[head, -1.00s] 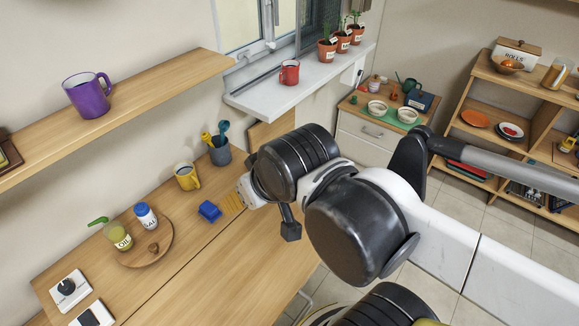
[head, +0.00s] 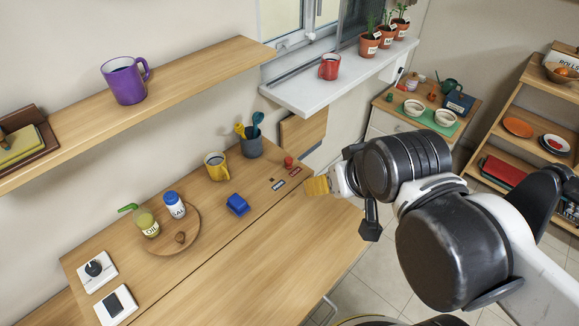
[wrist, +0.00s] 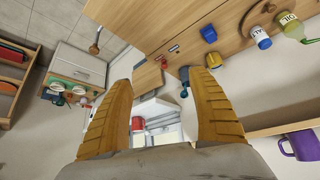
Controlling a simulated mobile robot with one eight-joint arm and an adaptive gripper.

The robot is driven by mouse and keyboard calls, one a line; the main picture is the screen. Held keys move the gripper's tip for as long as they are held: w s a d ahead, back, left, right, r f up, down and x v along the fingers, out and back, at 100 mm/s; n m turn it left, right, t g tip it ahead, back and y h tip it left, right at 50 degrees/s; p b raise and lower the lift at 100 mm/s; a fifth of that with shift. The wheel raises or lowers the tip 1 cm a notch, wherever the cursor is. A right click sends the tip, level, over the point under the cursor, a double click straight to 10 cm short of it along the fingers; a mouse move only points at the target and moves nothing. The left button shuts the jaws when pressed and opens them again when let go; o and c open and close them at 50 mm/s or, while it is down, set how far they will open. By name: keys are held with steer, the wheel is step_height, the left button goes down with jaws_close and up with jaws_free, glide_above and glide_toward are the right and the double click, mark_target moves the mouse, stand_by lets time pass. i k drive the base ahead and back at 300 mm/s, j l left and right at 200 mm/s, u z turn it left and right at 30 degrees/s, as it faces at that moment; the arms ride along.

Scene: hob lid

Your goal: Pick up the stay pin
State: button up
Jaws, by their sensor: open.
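A small red knob-like piece (head: 288,162), which may be the stay pin, stands near the far right end of the wooden counter (head: 290,265). It also shows in the wrist view (wrist: 163,62), beyond the fingertips and roughly centred between them. My gripper (head: 316,186) has yellow ribbed fingers and is to the right of the red piece in the head view. In the wrist view the fingers (wrist: 160,77) are spread wide with nothing between them. How far the red piece goes into the counter cannot be told.
A dark label (head: 279,184) and a red label (head: 295,171) lie by the red piece. A grey utensil pot (head: 251,146), yellow mug (head: 215,166) and blue block (head: 237,204) stand to the left. A windowsill (head: 340,88) juts out behind. The counter's front is clear.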

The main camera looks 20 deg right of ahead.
mark_target(288, 160)
steer(key=i+l+z, duration=0.1)
steer(key=i+l, duration=0.15)
steer(key=l, duration=0.2)
steer(key=i+l+z, duration=0.1)
steer(key=i+l, duration=0.2)
steer(key=l, duration=0.15)
steer(key=i+l+z, duration=0.1)
steer(key=i+l, duration=0.2)
steer(key=l, duration=0.1)
